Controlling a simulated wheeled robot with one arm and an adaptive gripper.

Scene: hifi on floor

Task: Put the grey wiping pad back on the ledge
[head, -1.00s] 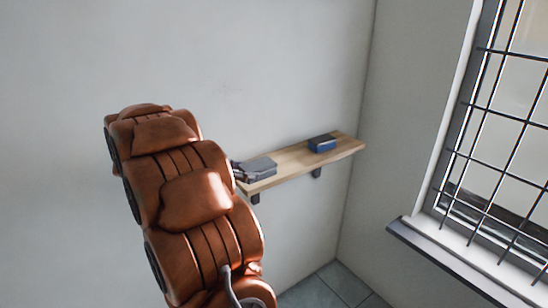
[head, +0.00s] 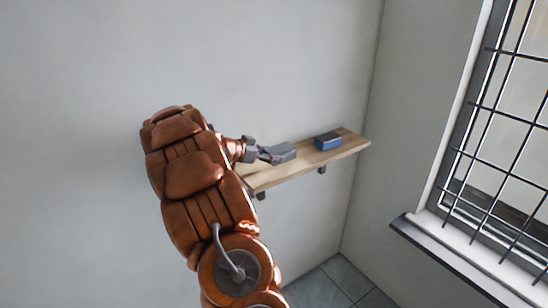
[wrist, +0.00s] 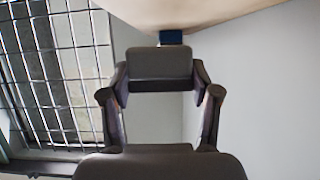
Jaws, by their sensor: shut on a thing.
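The grey wiping pad (head: 282,152) is at the left half of the wooden ledge (head: 345,147) in the head view. My gripper (head: 266,154) is shut on the pad's left end. In the wrist view the pad (wrist: 160,62) is between the two fingertips of my gripper (wrist: 160,78), with the ledge (wrist: 225,15) beyond it at the top.
A blue box (head: 327,141) sits on the ledge right of the pad, with a small gap between them; it also shows in the wrist view (wrist: 171,37). A wall is behind the ledge. A barred window (head: 505,120) with a sill (head: 445,255) is at right.

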